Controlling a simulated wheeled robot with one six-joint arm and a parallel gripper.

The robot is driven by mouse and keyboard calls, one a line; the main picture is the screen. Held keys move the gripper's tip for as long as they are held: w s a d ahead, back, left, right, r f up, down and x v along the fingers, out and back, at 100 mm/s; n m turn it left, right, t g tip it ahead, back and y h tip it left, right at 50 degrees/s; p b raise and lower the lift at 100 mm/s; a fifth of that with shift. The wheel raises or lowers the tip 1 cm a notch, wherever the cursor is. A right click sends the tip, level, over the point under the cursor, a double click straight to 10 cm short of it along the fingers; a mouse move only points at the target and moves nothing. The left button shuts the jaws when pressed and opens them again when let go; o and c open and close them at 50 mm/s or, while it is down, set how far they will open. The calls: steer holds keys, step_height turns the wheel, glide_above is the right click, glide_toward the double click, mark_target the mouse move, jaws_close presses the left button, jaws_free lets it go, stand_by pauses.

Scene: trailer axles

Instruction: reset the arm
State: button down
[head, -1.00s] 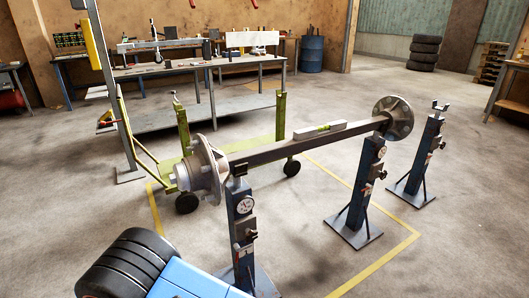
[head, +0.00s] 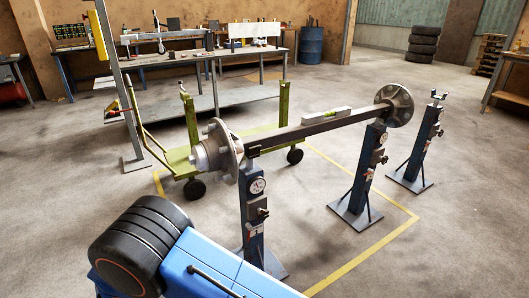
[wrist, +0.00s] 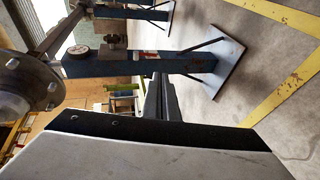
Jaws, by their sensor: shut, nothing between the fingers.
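My arm, with blue links and a black ribbed joint, shows at the bottom left of the head view. My gripper (wrist: 160,100) shows in the wrist view as dark fingers closed together with nothing between them, pointing towards a blue stand. The gripper itself does not show in the head view. The trailer axle (head: 320,130) rests across two blue stands, with a hub at each end and a small level on the beam. Its near hub also shows at the left edge of the wrist view (wrist: 28,85).
The near stand (head: 253,205) is close to my arm; a second stand (head: 366,175) holds the far end, and a spare stand (head: 419,145) is at right. A green trolley (head: 190,155) stands behind the axle. A yellow floor line (head: 365,257) crosses clear floor at right.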

steer(key=w+d+r+m+g+y, duration=0.15)
steer(key=w+d+r+g, duration=0.25)
steer(key=d+r, duration=0.95)
steer(key=w+d+r+m+g+y, duration=0.1)
steer(key=w+d+r+m+g, duration=0.3)
steer(key=d+r, duration=1)
steer(key=s+d+r+m+g+y, duration=0.1)
steer(key=s+d+r, duration=0.15)
steer(key=d, duration=0.35)
steer(key=s+d+r+y, duration=0.1)
steer(key=s+d+y, duration=0.1)
steer(key=s+d, duration=0.35)
steer(key=s+d+r+m+g+y, duration=0.1)
steer(key=s+d+r, duration=0.1)
steer(key=d, duration=0.6)
steer(key=s+d+r+t+y, duration=0.1)
steer(key=s+d+t, duration=0.1)
steer(key=s, duration=0.5)
steer(key=s+d+r+m+t+y, duration=0.1)
steer(key=s+d+r+t+y, duration=0.1)
steer(key=s+d, duration=0.3)
steer(key=shift+s+d, duration=0.2)
steer(key=shift+s, duration=0.7)
